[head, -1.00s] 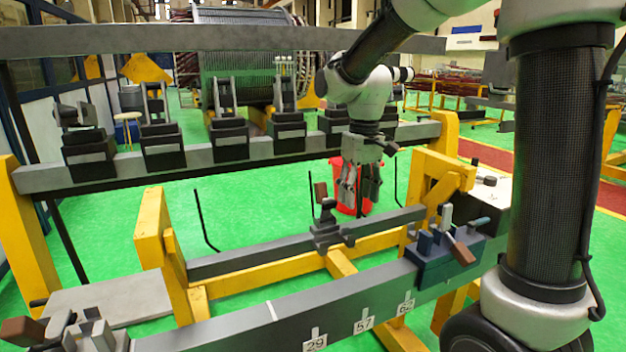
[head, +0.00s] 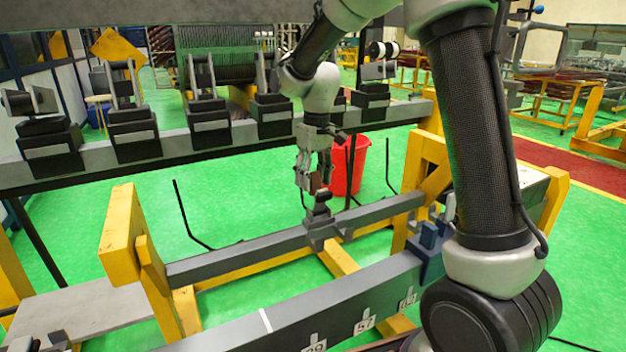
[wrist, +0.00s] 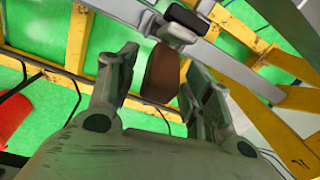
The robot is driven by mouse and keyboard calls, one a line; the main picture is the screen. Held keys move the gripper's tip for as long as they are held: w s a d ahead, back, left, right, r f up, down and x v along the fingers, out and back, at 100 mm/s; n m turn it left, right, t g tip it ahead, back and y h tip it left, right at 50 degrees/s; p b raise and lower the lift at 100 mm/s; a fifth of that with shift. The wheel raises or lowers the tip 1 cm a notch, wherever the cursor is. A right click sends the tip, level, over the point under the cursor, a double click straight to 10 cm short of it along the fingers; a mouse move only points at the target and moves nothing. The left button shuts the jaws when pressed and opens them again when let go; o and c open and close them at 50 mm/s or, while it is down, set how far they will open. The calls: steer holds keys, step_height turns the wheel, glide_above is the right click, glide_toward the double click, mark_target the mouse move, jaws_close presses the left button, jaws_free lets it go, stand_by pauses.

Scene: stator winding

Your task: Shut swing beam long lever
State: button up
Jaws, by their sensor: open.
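A brown lever handle (head: 315,183) stands up from a dark clamp (head: 320,214) on the grey swing beam (head: 240,256), in the middle of the head view. My gripper (head: 314,181) is above the clamp, pointing down, open, with its fingers around the handle's place. In the wrist view, the brown handle (wrist: 161,73) shows between the two spread fingers of my gripper (wrist: 155,85), and the clamp (wrist: 172,30) lies beyond it on the beam. I cannot tell whether either finger touches the handle. The handle is partly hidden by the fingers in the head view.
A rear beam (head: 180,147) carries several dark clamp blocks behind my gripper. Yellow frame posts (head: 122,232) stand at both ends of the swing beam. A front grey beam (head: 300,304) bears number tags. A red bucket (head: 360,168) stands on the green floor behind.

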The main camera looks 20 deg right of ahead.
steer(key=shift+f, duration=0.4)
jaws_close()
